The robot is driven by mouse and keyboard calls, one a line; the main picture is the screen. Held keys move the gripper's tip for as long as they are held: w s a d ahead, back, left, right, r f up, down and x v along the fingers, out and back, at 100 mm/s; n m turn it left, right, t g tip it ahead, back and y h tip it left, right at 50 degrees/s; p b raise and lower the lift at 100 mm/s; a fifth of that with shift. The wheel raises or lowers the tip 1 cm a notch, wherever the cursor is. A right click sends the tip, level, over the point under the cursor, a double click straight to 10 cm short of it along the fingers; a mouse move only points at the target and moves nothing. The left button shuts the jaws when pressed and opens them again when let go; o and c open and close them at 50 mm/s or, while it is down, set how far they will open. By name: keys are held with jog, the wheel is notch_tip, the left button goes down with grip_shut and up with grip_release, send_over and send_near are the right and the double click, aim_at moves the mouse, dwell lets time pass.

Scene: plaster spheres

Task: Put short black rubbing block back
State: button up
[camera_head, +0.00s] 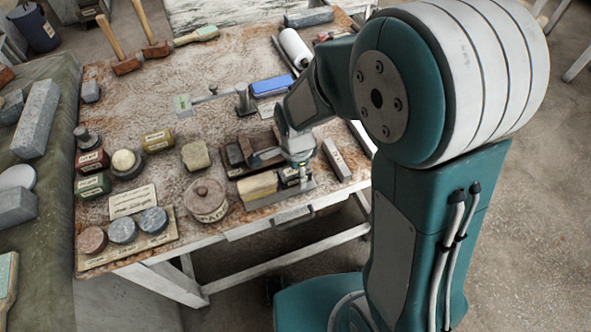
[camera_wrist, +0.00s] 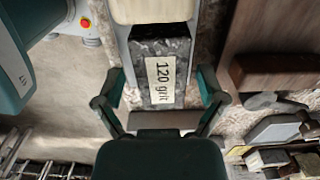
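The short black rubbing block (camera_wrist: 152,52), speckled dark and labelled "120 grit", lies in a narrow grey tray (camera_wrist: 122,28), end to end with a cream block (camera_wrist: 150,10). In the head view the black block (camera_head: 289,176) is partly hidden under my gripper (camera_head: 298,165), and the cream block (camera_head: 257,186) lies to its left in the tray (camera_head: 280,195). My gripper (camera_wrist: 161,82) is open in the wrist view, one finger on each side of the black block. Narrow gaps seem to show between fingers and block; contact is hard to tell.
Brown wooden blocks (camera_head: 236,157) lie just behind the tray. A lidded pot (camera_head: 206,200) stands to the left, and a grey bar (camera_head: 337,160) lies to the right. A small stand with an arm (camera_head: 243,98) is behind. The table's front edge is close to the tray.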

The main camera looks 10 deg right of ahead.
jog(key=shift+a, duration=0.1)
jog(key=shift+a+r, duration=0.1)
jog(key=shift+r, duration=0.4)
notch_tip(320, 180, up, 11)
jog(key=shift+r, duration=0.15)
jog(key=s+d+r+n+t, duration=0.5)
jog(key=s+d+r+n, duration=0.4)
jog(key=n, duration=0.5)
jog(key=s+d, duration=0.2)
jog(key=s, duration=0.1)
jog(key=shift+s+r+n+t, duration=0.3)
jog(key=shift+n, duration=0.1)
